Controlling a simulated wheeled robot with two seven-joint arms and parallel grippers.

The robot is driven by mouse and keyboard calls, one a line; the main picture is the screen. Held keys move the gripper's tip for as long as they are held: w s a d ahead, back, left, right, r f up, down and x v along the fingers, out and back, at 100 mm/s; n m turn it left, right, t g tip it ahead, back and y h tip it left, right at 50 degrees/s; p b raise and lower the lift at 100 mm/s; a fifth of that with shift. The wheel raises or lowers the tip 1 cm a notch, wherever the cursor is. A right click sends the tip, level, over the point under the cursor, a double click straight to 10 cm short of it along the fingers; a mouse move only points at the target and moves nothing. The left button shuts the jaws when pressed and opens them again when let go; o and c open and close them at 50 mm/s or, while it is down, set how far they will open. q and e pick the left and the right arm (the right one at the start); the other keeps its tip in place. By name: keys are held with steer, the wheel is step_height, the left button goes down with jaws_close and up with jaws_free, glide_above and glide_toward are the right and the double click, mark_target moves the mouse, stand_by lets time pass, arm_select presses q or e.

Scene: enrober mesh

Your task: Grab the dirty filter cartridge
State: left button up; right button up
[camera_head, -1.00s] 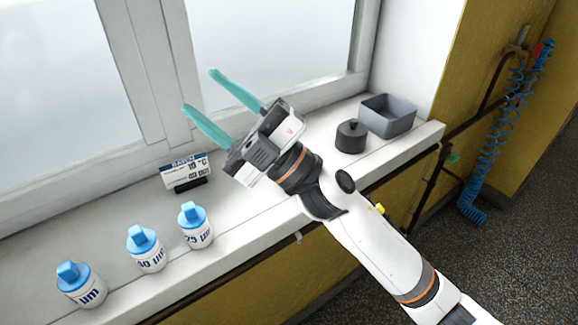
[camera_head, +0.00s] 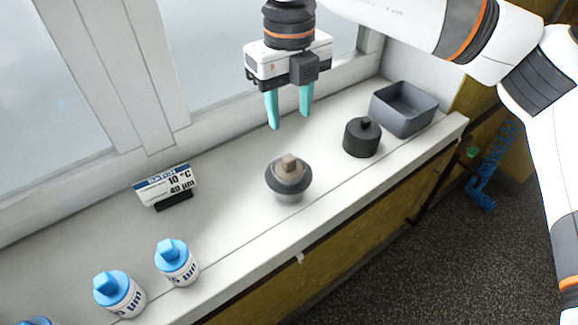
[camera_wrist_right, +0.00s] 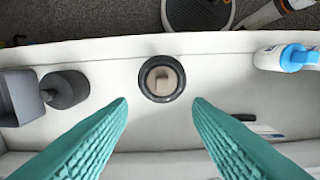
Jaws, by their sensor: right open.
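The dirty filter cartridge (camera_head: 289,166) has a brown, square-topped knob and sits in a round dark grey holder (camera_head: 289,186) on the white sill. In the right wrist view the cartridge (camera_wrist_right: 162,79) shows from above, inside the holder's dark ring, beyond and between the fingertips. My right gripper (camera_head: 289,121) points down with its teal fingers open and empty, above and behind the cartridge, apart from it. My left gripper is not in view.
Several white bottles with blue caps (camera_head: 177,262) stand at the left. A small display sign (camera_head: 166,184) is near the window. A black lid with a knob (camera_head: 362,138) and a grey open bin (camera_head: 404,108) are at the right. The sill (camera_head: 235,215) around the holder is clear.

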mark_target(289, 157)
steer(key=f, duration=0.4)
steer(key=shift+s, duration=0.25)
steer(key=shift+w+f, duration=0.15)
steer(key=shift+f, duration=0.15)
steer(key=shift+f+p, duration=0.5)
steer(key=shift+f, duration=0.35)
step_height(289, 157, down, 3)
steer(key=shift+f+p, duration=0.15)
steer(key=shift+p, duration=0.15)
steer(key=shift+f, duration=0.1)
steer(key=shift+a, duration=0.1)
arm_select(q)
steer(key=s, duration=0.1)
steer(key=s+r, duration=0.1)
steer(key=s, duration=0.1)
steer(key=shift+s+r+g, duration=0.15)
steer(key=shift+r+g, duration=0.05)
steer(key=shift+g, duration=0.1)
arm_select(e)
jaws_close()
